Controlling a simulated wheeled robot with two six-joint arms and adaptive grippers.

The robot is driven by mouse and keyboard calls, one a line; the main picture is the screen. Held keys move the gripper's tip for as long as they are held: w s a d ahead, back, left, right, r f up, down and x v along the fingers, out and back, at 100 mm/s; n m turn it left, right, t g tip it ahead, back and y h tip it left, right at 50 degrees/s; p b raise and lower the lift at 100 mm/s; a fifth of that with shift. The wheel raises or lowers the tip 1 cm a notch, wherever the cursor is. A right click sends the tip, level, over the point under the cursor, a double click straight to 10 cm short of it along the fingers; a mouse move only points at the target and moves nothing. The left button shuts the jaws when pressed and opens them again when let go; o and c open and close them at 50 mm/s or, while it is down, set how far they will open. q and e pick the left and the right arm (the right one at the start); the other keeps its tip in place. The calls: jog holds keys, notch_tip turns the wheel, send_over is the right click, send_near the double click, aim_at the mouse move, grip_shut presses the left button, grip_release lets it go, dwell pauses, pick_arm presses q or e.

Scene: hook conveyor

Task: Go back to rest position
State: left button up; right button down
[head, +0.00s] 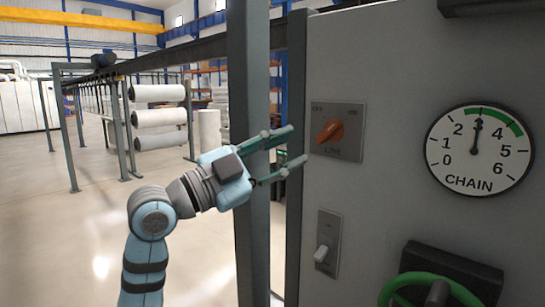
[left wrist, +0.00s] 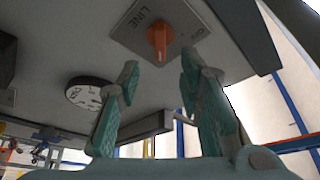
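My left gripper (head: 297,146) is open and empty in front of the grey control panel (head: 390,60). Its fingertips are just left of the orange LINE knob (head: 330,130), which is slanted with its upper end to the right. In the left wrist view the knob (left wrist: 160,40) shows beyond the open fingers (left wrist: 158,78), apart from them. My right gripper is not in view.
The panel carries a CHAIN dial (head: 479,150) with its needle near straight up, a pale toggle switch (head: 321,252) and a green handwheel (head: 430,286). A grey post (head: 248,60) stands behind my left gripper. White rolls (head: 158,116) and open floor lie left.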

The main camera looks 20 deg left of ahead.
pick_arm(q)
jog(key=v, duration=0.3)
jog(key=shift+s+a+f, duration=0.1)
jog(key=shift+s+a, duration=0.1)
jog(key=shift+s, duration=0.15)
jog(key=shift+w, duration=0.1)
